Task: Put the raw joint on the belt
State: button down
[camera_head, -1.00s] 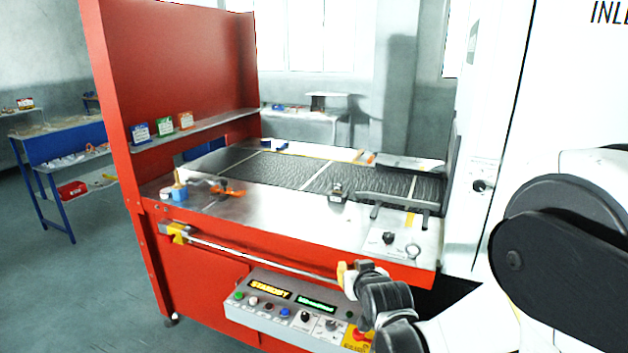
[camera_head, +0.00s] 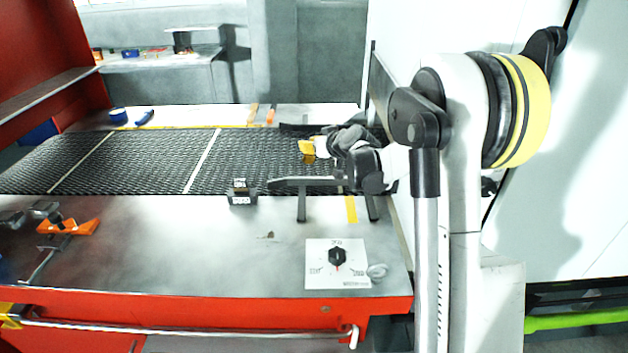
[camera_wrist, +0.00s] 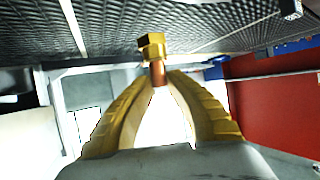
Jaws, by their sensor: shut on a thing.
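The raw joint (camera_wrist: 152,45), a brass hex nut on a short copper tube, is held between the tips of my yellow fingers in the wrist view. My gripper (camera_wrist: 158,82) is shut on the tube, with the nut beyond the tips. In the head view my gripper (camera_head: 307,147) is above the right part of the dark mesh belt (camera_head: 130,160). The joint is hard to tell from the fingers there. The belt also shows at the top of the wrist view (camera_wrist: 115,25). I cannot tell the exact gap between joint and belt.
A dark bar on legs (camera_head: 303,184) stands at the belt's front right edge, near my wrist. A small dark block (camera_head: 242,194) sits left of it. A dial plate (camera_head: 337,262) is on the front metal deck. The belt's left and middle are clear.

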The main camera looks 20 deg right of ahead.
jog(key=f+b, duration=0.1)
jog(key=f, duration=0.1)
jog(key=d+f+b, duration=0.1)
jog(key=f, duration=0.2)
jog(key=w+d+f+b, duration=0.1)
jog(key=f+b, duration=0.1)
jog(key=f, duration=0.1)
jog(key=shift+w+d+f, duration=0.1)
jog(key=shift+d+f, duration=0.15)
jog(key=shift+r, duration=0.15)
jog(key=c, duration=1.8)
grip_release()
jog(key=shift+f, duration=0.2)
jog(key=o, duration=0.4)
jog(key=shift+c, duration=0.2)
jog(key=shift+r, duration=0.1)
